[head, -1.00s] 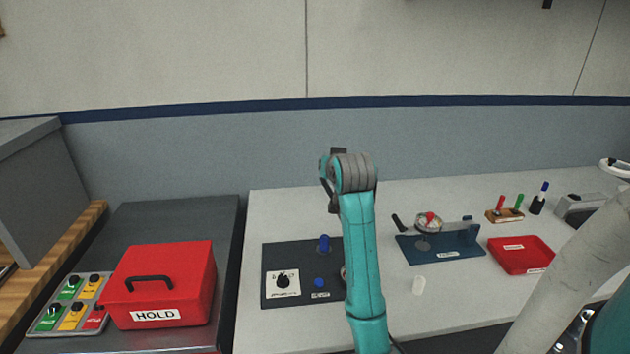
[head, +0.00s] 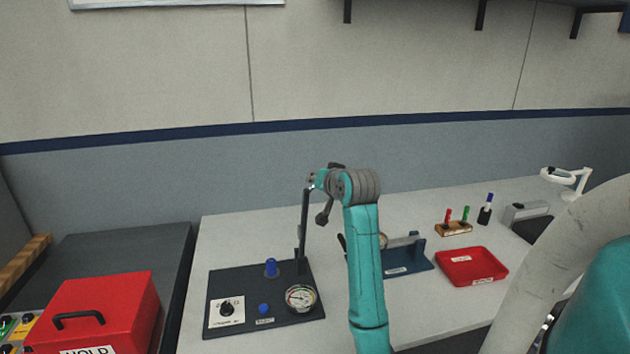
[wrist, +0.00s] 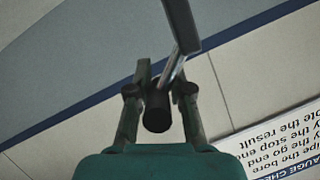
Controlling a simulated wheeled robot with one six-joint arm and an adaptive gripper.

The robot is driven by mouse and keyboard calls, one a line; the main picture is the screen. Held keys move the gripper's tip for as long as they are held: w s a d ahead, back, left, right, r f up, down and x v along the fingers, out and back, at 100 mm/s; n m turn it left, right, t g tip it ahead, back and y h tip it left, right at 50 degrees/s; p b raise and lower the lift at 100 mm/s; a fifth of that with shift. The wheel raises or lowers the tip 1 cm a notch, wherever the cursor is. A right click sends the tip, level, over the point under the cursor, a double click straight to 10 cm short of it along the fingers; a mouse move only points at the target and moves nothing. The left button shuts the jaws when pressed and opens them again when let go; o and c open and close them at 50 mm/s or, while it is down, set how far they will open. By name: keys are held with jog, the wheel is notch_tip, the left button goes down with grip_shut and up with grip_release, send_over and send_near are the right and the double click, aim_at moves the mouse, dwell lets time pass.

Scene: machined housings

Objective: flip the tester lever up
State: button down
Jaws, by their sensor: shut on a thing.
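The tester (head: 245,315) is a dark panel on the white bench with a dial, a blue knob, a blue button and a round gauge. Its lever (head: 304,225) is a dark bar that stands almost upright from the back right of the panel. My gripper (head: 312,180) is at the lever's top end. In the wrist view my gripper (wrist: 160,90) is shut around the lever's black handle (wrist: 157,112). The metal rod and dark bar of the lever (wrist: 181,25) run up from it. The exact finger contact is partly hidden in the head view.
A red HOLD box (head: 100,310) stands at the left on a dark surface. To the right of my arm are a blue fixture (head: 408,262), a red tray (head: 490,255), a marker holder (head: 455,229) and a white lamp (head: 568,178). Open air surrounds the lever.

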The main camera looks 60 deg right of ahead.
jog(key=shift+s+d+f, duration=0.1)
jog(key=shift+f, duration=0.1)
jog(key=c, duration=1.1)
grip_release()
jog(key=shift+d, duration=0.1)
jog(key=shift+s+a+r, duration=0.25)
jog(key=shift+s+a, duration=0.05)
jog(key=shift+a, duration=0.05)
jog(key=v, duration=1.1)
jog(key=shift+f, duration=0.1)
